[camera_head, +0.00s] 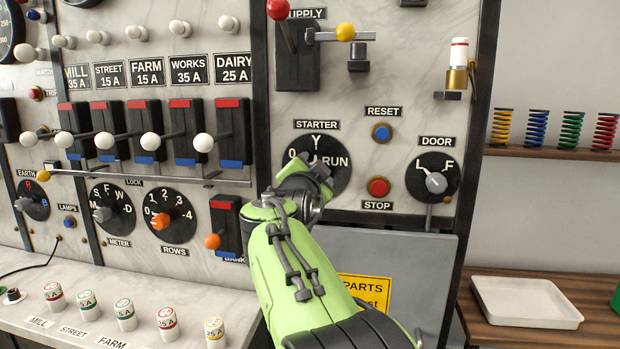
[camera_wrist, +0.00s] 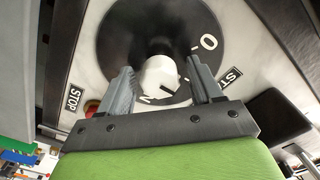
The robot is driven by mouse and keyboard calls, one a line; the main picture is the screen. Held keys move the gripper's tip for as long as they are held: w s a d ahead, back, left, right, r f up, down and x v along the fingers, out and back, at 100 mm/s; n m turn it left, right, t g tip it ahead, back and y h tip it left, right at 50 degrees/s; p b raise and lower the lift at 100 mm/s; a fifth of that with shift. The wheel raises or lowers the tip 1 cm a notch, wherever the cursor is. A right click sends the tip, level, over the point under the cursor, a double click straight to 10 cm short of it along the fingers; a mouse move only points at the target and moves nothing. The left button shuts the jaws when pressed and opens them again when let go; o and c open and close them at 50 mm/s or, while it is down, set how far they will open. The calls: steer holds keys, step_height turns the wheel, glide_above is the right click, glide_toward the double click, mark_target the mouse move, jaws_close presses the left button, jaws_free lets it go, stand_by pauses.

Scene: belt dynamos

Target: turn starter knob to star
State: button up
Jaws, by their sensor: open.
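The starter switch is a round black dial (camera_head: 336,180) on the marble panel, marked 0, Y and RUN, under a STARTER label. My gripper (camera_head: 310,172) is in front of the dial and hides its knob in the head view. In the wrist view, the white knob (camera_wrist: 161,76) stands between the two grey fingers of my gripper (camera_wrist: 163,84). The fingers are open, one on each side of the knob, with a gap that shows. The 0 on the dial (camera_wrist: 120,35) shows at the right. I cannot tell which mark the knob points to.
A blue reset button (camera_head: 382,132), a red stop button (camera_head: 378,187) and the door selector (camera_head: 433,178) lie right of the dial. Lever switches (camera_head: 231,130) stand close on the left. A white tray (camera_head: 525,318) rests on the wooden shelf at the lower right.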

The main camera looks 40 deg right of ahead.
steer(key=v, duration=1.5)
